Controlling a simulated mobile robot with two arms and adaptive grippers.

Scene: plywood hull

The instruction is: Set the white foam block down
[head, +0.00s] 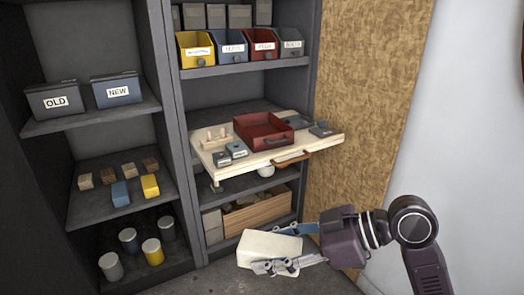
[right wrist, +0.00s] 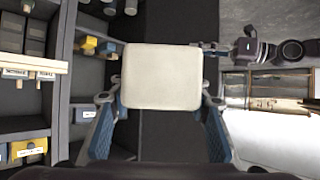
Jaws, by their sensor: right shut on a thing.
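The white foam block (head: 268,249) is held in my right gripper (head: 287,250), low in front of the shelving in the head view. One finger lies along its near side and the other along its far right side. In the right wrist view the block (right wrist: 160,76) fills the space between the two blue-grey fingers (right wrist: 160,110), its broad face toward the camera. It appears clear of the shelves, over the dark floor. My left gripper is not seen in the head view.
A pale pull-out board (head: 325,140) bears a red tray (head: 262,140) and small items. Dark shelves hold bins (head: 195,50), coloured blocks (head: 150,186) and cups (head: 152,250). A wooden crate (head: 257,213) sits on the lower shelf. A chipboard panel (head: 370,90) stands at right.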

